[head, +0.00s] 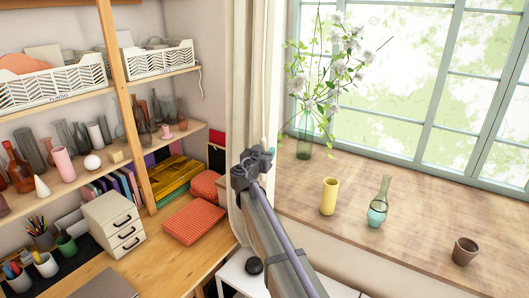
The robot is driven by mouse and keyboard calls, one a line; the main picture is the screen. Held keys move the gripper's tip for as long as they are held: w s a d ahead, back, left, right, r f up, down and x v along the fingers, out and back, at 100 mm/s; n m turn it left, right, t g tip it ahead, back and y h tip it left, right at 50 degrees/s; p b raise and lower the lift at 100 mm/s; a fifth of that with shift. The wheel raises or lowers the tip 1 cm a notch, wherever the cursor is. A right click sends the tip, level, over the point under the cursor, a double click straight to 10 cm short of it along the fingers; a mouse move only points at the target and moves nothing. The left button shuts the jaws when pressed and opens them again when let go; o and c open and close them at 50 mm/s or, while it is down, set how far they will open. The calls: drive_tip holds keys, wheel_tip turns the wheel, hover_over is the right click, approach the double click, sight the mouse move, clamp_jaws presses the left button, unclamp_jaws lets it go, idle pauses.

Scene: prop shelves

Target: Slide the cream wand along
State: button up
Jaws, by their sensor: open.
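A cream curtain (242,75) hangs between the shelves and the window in the head view. I cannot clearly pick out a cream wand against its pale folds. My gripper (260,158) is at the end of my arm, in front of the lower part of the curtain. It is open. Its fingers are small and partly hidden by my wrist, so I cannot tell whether they touch the curtain or anything in front of it.
A wooden window sill (405,185) on the right holds a glass vase with flowers (304,135), a yellow vase (329,197), a teal-based glass vase (378,205) and a brown cup (464,251). Shelves, a desk (180,262) and a drawer box (112,225) fill the left.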

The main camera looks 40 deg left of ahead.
drive_tip(key=shift+w+r, duration=0.1)
drive_tip(key=shift+w, duration=0.2)
clamp_jaws()
